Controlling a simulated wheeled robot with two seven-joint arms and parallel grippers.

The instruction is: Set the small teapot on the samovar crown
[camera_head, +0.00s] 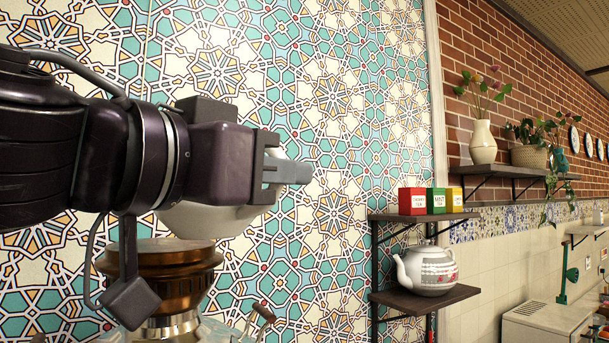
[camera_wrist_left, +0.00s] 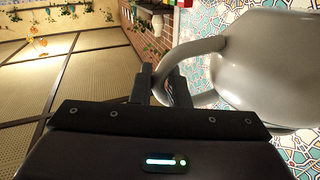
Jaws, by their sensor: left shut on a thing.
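The small teapot (camera_head: 220,222) is pale and plain, and mostly hidden behind my left gripper (camera_head: 288,172) in the head view. In the left wrist view its grey-white body (camera_wrist_left: 270,60) fills the right side, and its looped handle (camera_wrist_left: 188,62) lies between the fingers of my left gripper (camera_wrist_left: 162,88), shut on it. The samovar crown (camera_head: 160,258), a brown-gold ring, is at the lower left of the head view. The teapot appears above it and slightly to the right; I cannot tell whether they touch. My right gripper is out of view.
A second teapot (camera_head: 427,270), white with a printed pattern, stands on a dark lower shelf (camera_head: 425,297) at the right. Red, green and yellow tea boxes (camera_head: 436,201) stand on the shelf above. The tiled wall (camera_head: 330,120) rises behind the samovar.

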